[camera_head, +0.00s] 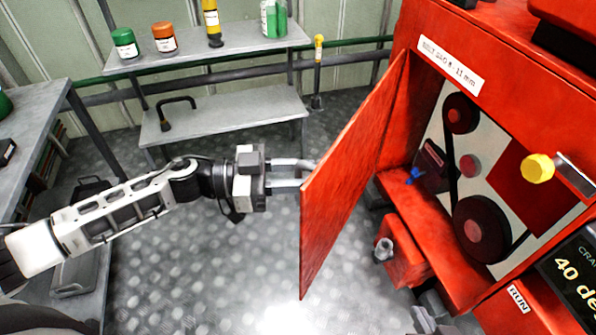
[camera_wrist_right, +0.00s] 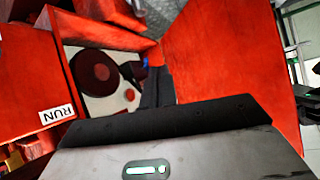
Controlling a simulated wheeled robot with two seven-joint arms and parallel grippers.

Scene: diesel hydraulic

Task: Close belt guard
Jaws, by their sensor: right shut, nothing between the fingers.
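The belt guard (camera_head: 350,165) is a flat red panel standing swung out, open, from the left side of the red machine housing (camera_head: 440,205). The guard also shows at the right in the right wrist view (camera_wrist_right: 225,60). Behind the opening are dark pulleys (camera_head: 482,228) and a black belt; a pulley also shows in the wrist view (camera_wrist_right: 95,72).
A grey shelf (camera_head: 230,50) with several bottles and jars stands at the back, and a grey bench (camera_head: 28,128) at the left. A yellow knob (camera_head: 537,168) and a display (camera_head: 575,275) are at the right. A blue item (camera_head: 413,176) lies at the opening. Open floor lies below my arm.

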